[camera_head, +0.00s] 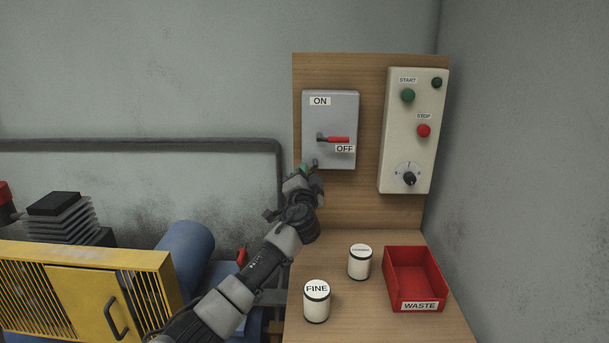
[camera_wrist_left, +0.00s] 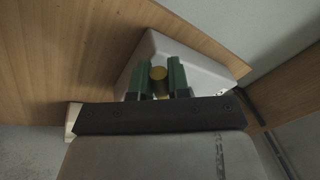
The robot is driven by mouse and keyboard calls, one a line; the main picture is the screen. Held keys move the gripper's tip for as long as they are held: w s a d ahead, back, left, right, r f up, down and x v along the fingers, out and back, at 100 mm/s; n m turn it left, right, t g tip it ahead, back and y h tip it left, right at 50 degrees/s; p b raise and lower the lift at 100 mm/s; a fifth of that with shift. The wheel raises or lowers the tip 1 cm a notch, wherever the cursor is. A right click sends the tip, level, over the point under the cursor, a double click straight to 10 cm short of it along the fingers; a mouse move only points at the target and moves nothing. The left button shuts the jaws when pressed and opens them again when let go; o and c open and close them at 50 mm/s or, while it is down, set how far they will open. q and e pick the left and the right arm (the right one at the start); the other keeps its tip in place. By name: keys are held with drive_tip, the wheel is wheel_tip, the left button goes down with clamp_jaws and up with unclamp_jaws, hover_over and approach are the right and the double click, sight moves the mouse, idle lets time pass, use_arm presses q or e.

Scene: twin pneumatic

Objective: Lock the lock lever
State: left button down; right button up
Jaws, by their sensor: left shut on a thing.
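A grey switch box (camera_head: 343,108) with ON and OFF labels is mounted on the wooden board. Its red-handled switch (camera_head: 339,140) lies level, pointing right, just above the OFF label. My left gripper (camera_head: 308,167) is at the box's lower left corner. In the left wrist view its green fingers (camera_wrist_left: 159,82) are shut on a round brass-coloured end (camera_wrist_left: 158,73), which I take to be the lock lever. The lever is mostly hidden by the fingers, so its angle cannot be told. My right gripper is not in view.
A control panel (camera_head: 407,150) with START, STOP and a dial is right of the box. Below, on the wooden shelf, stand a FINE jar (camera_head: 317,305), another white jar (camera_head: 359,265) and a red WASTE bin (camera_head: 400,284). A yellow guard (camera_head: 90,262) is at lower left.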

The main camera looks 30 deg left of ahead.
use_arm(q)
drive_tip(key=shift+s+a+r+m+h+p, duration=0.1)
drive_tip(key=shift+r+m+h+p, duration=0.1)
drive_tip(key=shift+m, duration=0.5)
drive_tip(key=shift+a+r+m+h+p, duration=0.1)
drive_tip(key=shift+m+h+p, duration=0.1)
drive_tip(key=shift+m, duration=0.5)
drive_tip(key=c, duration=1.1)
unclamp_jaws()
drive_tip(key=shift+d, duration=0.1)
drive_tip(key=b+v, duration=0.1)
drive_tip(key=v, duration=0.9)
drive_tip(key=shift+s+f, duration=0.3)
drive_tip(key=shift+s, duration=0.05)
drive_tip(key=shift+d, duration=0.15)
